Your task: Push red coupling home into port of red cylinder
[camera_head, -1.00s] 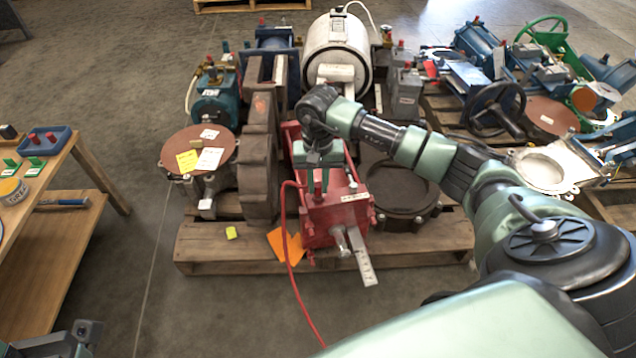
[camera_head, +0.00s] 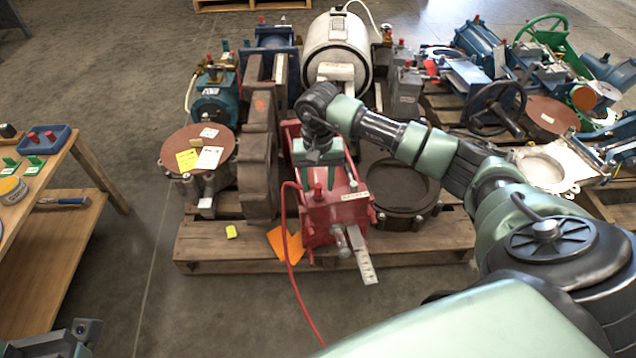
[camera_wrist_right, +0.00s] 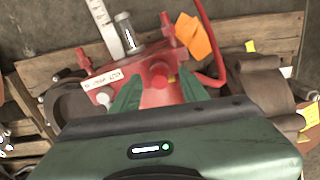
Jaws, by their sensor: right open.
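The red cylinder (camera_head: 322,222) lies on the front pallet, its near end towards me. A short red coupling (camera_head: 318,192) stands on top of its near block, and a red hose (camera_head: 289,228) runs beside it down to the floor. My right gripper (camera_head: 319,164) is above the cylinder, just behind the coupling and apart from it. In the right wrist view its two green fingers (camera_wrist_right: 160,92) are open, with the red coupling (camera_wrist_right: 158,79) showing between and just beyond their tips. I cannot tell how deep the coupling sits in its port. My left gripper's fingers are not in view.
The wooden pallet (camera_head: 215,250) also bears a brown gearbox-like casting (camera_head: 259,160), a round dark flange (camera_head: 400,190) and a white tank (camera_head: 337,50). A steel ruler-like strip (camera_head: 365,262) sticks out in front.

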